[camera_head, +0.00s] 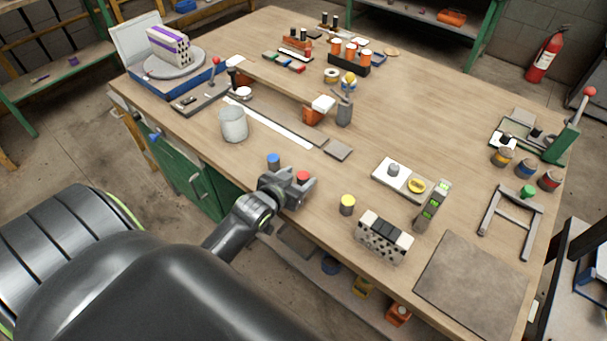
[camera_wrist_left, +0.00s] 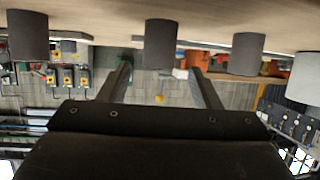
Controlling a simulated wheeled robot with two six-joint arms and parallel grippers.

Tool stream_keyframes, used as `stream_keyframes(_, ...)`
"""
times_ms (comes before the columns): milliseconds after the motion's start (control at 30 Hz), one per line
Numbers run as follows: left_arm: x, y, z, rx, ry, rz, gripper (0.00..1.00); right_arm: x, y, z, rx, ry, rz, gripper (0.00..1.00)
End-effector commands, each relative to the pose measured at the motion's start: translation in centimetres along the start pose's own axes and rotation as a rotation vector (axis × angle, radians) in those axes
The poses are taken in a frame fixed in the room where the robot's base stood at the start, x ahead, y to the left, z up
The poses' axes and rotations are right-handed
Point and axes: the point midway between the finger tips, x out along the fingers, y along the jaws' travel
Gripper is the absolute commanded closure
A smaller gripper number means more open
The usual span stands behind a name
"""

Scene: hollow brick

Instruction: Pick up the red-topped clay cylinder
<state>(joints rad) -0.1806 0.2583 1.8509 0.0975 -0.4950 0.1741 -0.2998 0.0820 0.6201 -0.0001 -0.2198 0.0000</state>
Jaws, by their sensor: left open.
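The red-topped clay cylinder (camera_head: 302,176) stands upright near the table's front edge, its body mostly hidden by my left gripper (camera_head: 298,187). In the left wrist view, which is upside down, a grey cylinder (camera_wrist_left: 161,43) lies in line with the gap between the spread fingers of my left gripper (camera_wrist_left: 160,74); its top colour does not show there. The left gripper is open, with no clear contact on the cylinder. A blue-topped cylinder (camera_head: 273,160) stands to the left and a yellow-topped cylinder (camera_head: 347,204) to the right. My right gripper is out of view.
A pale cup (camera_head: 233,124) stands left of the cylinders. A perforated brick (camera_head: 384,237) and an upright level-like tool (camera_head: 432,206) stand to the right. A flat grey plate (camera_head: 338,149) lies behind. The table (camera_head: 440,95) has bare wood toward the back right.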

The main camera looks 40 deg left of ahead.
Motion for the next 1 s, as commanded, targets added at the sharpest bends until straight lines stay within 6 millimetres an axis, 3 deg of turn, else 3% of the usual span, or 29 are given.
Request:
stream_keyframes(167, 0.8, 0.1, 0.1, -0.001, -0.001, 0.0, 0.42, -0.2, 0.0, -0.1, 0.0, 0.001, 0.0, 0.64)
stream_keyframes(533, 4.8, 0.2, 0.6, -0.001, -0.001, 0.0, 0.42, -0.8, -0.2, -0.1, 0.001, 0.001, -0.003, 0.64)
stream_keyframes(867, 5.4, 0.2, 0.6, -0.001, 0.0, 0.0, 0.42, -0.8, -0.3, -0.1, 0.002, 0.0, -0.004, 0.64)
stream_keyframes(1000, 5.4, 0.2, 0.6, -0.001, 0.0, 0.0, 0.57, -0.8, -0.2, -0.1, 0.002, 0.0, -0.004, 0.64)
